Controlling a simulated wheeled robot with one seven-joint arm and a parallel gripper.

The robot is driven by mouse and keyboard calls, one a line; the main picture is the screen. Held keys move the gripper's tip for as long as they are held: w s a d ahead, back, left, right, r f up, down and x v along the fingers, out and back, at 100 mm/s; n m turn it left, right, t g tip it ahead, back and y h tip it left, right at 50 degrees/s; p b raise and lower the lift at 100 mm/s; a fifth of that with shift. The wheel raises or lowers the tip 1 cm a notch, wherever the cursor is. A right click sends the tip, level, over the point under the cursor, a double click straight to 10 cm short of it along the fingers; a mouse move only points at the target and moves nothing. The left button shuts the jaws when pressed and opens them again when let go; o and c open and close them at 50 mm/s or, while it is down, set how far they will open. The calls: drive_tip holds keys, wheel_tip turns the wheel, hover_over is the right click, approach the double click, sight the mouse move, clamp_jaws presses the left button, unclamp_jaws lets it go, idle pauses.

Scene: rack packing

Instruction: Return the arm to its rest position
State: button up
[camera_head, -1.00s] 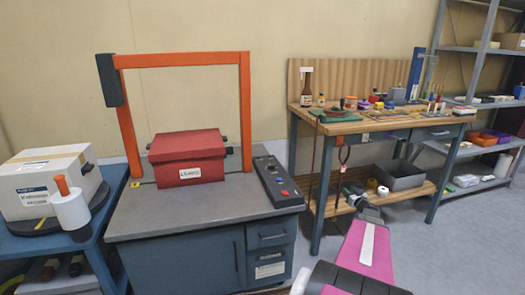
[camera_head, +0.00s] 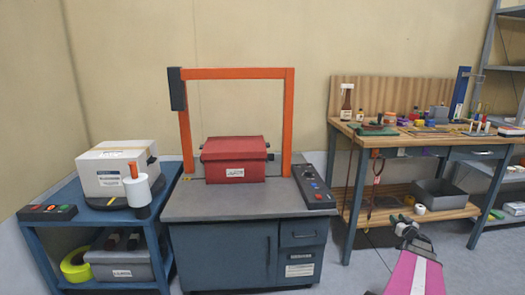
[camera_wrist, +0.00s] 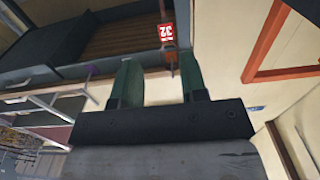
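My gripper (camera_wrist: 157,76) shows in the wrist view with its two green fingers standing apart. Nothing is held between them. In the head view, part of my pink arm (camera_head: 415,272) reaches in from the lower right, in front of the workbench's lower shelf. A red box (camera_head: 235,160) with a white label sits on the grey machine cabinet (camera_head: 190,205), under an orange frame (camera_head: 237,73). My arm is apart from the box.
A blue cart (camera_head: 105,223) at left holds a white carton (camera_head: 112,167) and a white roll (camera_head: 138,191). A wooden workbench (camera_head: 410,138) with small items stands at right, a grey bin (camera_head: 440,195) on its lower shelf. Floor shows between cabinet and bench.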

drive_tip(key=s+a+f+n+g+y, duration=0.1)
drive_tip(key=s+a+g+y, duration=0.3)
drive_tip(key=a, duration=1.1)
drive_tip(key=w+a+f+n+g+y, duration=0.1)
drive_tip(key=a+n+g+y, duration=0.35)
drive_tip(key=a, duration=1.05)
drive_tip(key=s+a+f+m+g+h, duration=0.1)
drive_tip(key=s+a+m+g+h, duration=0.5)
drive_tip(key=s+a, duration=0.8)
drive_tip(key=s+g+h, duration=0.2)
drive_tip(key=g+h, duration=0.1)
drive_tip(key=shift+s+a+g+h, duration=0.35)
drive_tip(key=shift+s+a, duration=0.05)
drive_tip(key=shift+d, duration=0.1)
